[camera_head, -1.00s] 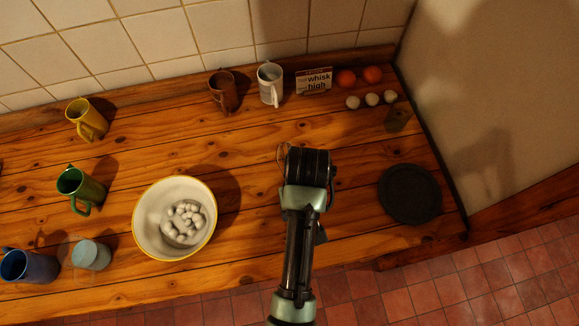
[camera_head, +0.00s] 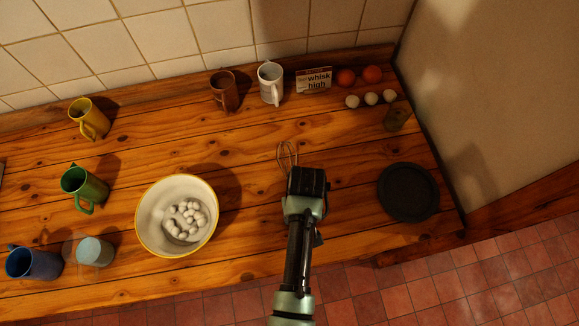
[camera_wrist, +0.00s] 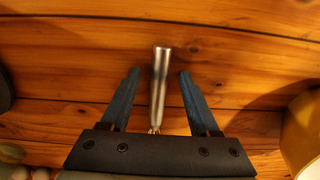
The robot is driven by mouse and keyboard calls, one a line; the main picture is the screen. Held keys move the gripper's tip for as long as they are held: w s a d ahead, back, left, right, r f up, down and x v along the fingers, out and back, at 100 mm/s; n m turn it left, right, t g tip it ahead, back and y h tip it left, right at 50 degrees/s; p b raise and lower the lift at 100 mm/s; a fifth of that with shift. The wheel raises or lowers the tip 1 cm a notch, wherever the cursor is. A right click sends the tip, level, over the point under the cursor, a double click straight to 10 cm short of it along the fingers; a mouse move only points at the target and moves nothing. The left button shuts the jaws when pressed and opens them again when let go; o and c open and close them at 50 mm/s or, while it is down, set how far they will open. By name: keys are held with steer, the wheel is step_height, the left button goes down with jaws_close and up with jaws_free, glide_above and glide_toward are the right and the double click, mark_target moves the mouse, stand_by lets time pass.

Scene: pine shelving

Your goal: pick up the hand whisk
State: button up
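The hand whisk lies on the wooden counter. In the head view its wire loops (camera_head: 287,155) show just beyond my gripper (camera_head: 307,183), which hides the rest. In the wrist view its silver handle (camera_wrist: 160,80) lies between my gripper's two blue fingers (camera_wrist: 159,74), with a gap on each side. My gripper is open and holds nothing. The wire end of the whisk is mostly hidden behind the gripper body in the wrist view. I cannot tell how high the fingers are above the counter.
A cream bowl (camera_head: 145,232) with several pale, egg-like things is to the left. A dark round plate (camera_head: 408,192) is to the right. Mugs, a sign (camera_head: 314,80), oranges (camera_head: 346,77) and eggs (camera_head: 371,98) stand at the back. A wall closes the right end.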

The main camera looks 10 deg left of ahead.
jaws_close()
steer(key=shift+r, duration=0.15)
